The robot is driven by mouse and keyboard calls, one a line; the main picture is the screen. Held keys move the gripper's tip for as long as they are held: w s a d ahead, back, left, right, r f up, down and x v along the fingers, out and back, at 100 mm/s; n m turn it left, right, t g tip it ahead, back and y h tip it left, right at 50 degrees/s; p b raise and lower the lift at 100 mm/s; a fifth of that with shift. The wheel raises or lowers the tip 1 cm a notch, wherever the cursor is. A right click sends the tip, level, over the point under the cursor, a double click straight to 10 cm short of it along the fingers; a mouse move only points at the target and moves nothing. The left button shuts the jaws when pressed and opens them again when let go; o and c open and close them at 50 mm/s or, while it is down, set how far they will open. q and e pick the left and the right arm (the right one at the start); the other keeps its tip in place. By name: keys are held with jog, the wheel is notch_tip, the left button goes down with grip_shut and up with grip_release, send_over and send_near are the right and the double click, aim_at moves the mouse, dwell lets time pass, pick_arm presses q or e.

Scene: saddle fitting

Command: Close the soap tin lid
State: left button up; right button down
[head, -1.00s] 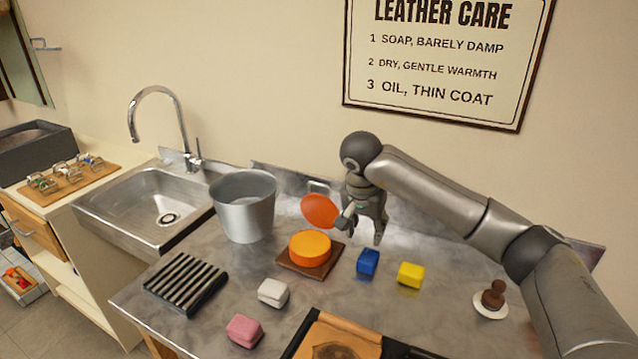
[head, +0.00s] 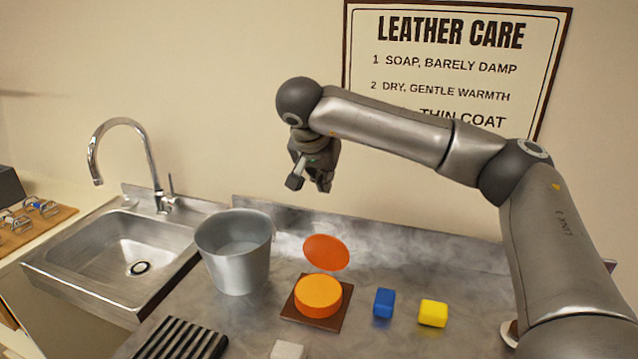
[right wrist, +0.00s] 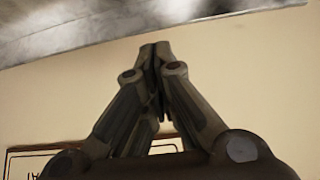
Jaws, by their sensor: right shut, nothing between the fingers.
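The soap tin (head: 318,298) is a round orange tin in the head view, on a square brown board on the metal counter. Its darker orange lid (head: 326,252) stands raised and tilted at the tin's back edge, so the tin is open. My right gripper (head: 310,184) is high above and behind the lid, in front of the wall, clear of both lid and tin. In the right wrist view its fingertips (right wrist: 156,52) are together with nothing between them. My left gripper is not in view.
A metal bucket (head: 236,262) stands left of the tin, beside the sink (head: 125,255). A blue block (head: 384,302) and a yellow block (head: 433,313) lie to the right. A black slatted rack (head: 180,342) is at the front left. The counter behind the blocks is clear.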

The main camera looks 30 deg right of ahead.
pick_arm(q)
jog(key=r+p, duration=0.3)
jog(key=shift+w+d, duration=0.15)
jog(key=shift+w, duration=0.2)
pick_arm(e)
notch_tip(320, 180, down, 8)
jog(key=shift+w+d, duration=0.2)
jog(key=shift+d, duration=0.15)
jog(key=shift+a+r, duration=0.1)
